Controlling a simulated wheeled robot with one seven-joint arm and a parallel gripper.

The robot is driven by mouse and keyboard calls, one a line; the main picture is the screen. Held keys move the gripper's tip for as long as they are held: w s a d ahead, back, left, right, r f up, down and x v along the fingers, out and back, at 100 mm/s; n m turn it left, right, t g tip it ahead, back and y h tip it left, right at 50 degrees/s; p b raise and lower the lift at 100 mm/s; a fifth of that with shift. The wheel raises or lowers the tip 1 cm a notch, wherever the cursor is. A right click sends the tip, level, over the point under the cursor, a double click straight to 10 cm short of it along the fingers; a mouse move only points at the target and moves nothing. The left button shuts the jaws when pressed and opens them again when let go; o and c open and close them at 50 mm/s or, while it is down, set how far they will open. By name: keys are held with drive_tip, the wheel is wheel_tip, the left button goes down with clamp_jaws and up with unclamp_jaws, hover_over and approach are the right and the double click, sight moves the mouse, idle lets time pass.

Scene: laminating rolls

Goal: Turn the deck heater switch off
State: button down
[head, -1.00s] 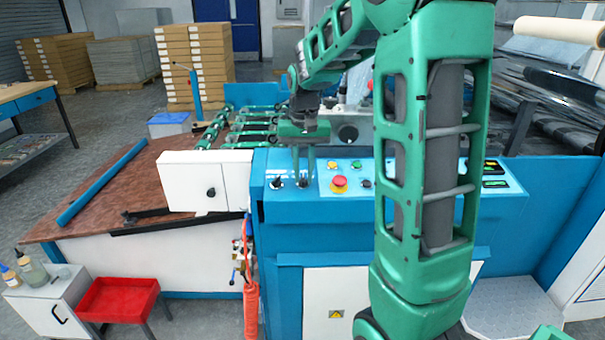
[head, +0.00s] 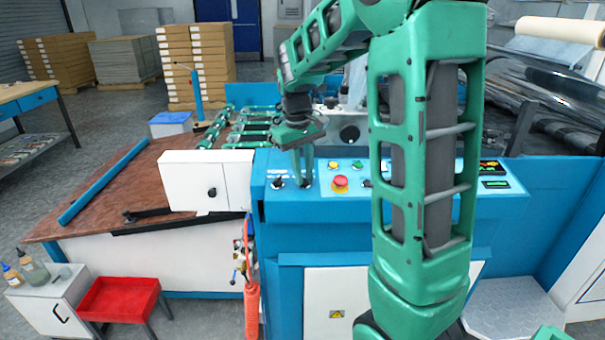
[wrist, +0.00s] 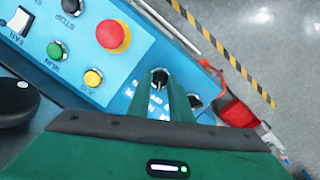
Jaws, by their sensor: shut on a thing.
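Two small black rotary switches sit at the left end of the blue control panel (head: 405,200). My gripper (head: 303,180) reaches down onto the right one of the two, the one nearer the red mushroom button, and is shut on it. In the wrist view this gripped switch (wrist: 159,74) shows its tip between the green fingers. The other switch (wrist: 194,101) stands free beside the fingers, and in the head view it is the left knob (head: 278,183). The white lettering by the switches is partly covered and I cannot read it.
A red mushroom button (head: 339,182) is close to the right of my gripper, with green and yellow buttons (wrist: 93,78) near it. A white box with a knob (head: 190,181) stands to the left. Rolls and film lie at the back right.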

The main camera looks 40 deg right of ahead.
drive_tip(key=shift+s+f, duration=0.15)
drive_tip(key=c, duration=1.9)
unclamp_jaws()
drive_tip(key=shift+o, duration=0.2)
drive_tip(key=shift+r, duration=0.3)
wheel_tip(320, 180, up, 10)
drive_tip(key=a, duration=0.1)
drive_tip(key=shift+w, duration=0.2)
drive_tip(key=shift+r, duration=0.1)
drive_tip(key=s+a+f+m, duration=0.1)
drive_tip(key=s+f, duration=0.5)
drive_tip(key=s, duration=0.8)
drive_tip(key=s+f+m+y, duration=0.1)
drive_tip(key=s+f+m, duration=0.3)
drive_tip(key=s, duration=1.1)
drive_tip(key=shift+a+f+m, duration=0.3)
drive_tip(key=shift+a+f, duration=0.05)
drive_tip(key=shift+f, duration=0.5)
